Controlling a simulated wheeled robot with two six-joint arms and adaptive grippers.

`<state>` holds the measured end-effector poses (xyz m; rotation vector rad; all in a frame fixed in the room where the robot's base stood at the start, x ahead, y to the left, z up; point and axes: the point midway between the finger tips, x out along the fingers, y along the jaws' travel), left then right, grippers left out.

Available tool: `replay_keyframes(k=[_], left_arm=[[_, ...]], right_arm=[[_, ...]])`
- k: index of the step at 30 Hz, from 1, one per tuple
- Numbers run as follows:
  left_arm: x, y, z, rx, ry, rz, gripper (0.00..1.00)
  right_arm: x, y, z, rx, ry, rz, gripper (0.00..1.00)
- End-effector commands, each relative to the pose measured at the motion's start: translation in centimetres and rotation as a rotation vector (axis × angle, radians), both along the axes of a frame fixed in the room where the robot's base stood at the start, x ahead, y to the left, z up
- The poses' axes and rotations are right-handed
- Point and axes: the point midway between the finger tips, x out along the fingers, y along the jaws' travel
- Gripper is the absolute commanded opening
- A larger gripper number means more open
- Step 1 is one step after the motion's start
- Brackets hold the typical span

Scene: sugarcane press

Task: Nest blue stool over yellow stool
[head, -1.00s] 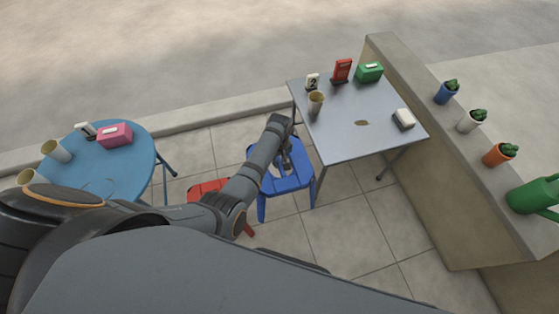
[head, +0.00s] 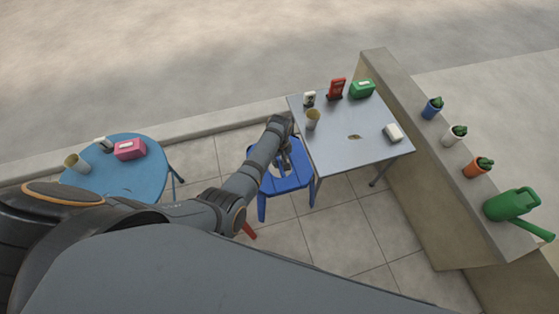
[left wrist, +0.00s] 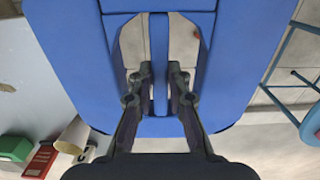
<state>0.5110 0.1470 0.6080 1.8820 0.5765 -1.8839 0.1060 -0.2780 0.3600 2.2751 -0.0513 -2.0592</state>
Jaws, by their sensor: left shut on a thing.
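The blue stool (head: 287,181) is in the middle of the head view, upright, beside the grey table. My left gripper (head: 285,160) reaches down onto its seat. In the left wrist view the stool's blue seat (left wrist: 75,65) fills most of the picture. There the left gripper (left wrist: 160,75) has its fingers at the two slots in the seat, shut on the narrow bar between them. I cannot tell how far the legs are from the floor. No yellow stool shows in either view. My right gripper is not in view.
A grey table (head: 345,145) holds a cup and boxes close to the right of the blue stool. A low wall (head: 420,150) with pots and a watering can (head: 511,205) stands beyond. A round blue table (head: 125,178) is at left. A red piece (head: 249,231) shows below my arm.

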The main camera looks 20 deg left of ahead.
Motion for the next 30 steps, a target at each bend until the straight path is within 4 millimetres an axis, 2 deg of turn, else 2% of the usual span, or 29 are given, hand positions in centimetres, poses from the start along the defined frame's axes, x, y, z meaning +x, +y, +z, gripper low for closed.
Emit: replay_keyframes(k=[1,3,14,17,24,27,30], left_arm=[[0.1,0.0,1.1,0.000,-0.002,0.000,0.00],[0.1,0.0,1.3,0.000,-0.002,0.000,0.00],[0.0,0.1,1.5,0.000,-0.004,-0.012,0.00],[-0.6,0.8,3.1,0.001,-0.005,-0.093,0.00],[-4.2,3.0,9.3,0.001,-0.004,-0.440,0.00],[-5.5,3.5,11.0,0.000,-0.003,-0.538,0.00],[-6.0,3.7,11.7,0.000,-0.003,-0.587,0.00]], right_arm=[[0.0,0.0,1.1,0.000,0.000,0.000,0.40],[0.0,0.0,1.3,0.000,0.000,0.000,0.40],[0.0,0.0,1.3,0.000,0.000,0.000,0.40],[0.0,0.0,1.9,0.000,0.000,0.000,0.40],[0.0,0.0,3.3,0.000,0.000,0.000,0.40],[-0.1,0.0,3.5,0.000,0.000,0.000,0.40],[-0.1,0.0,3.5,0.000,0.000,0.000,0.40]])
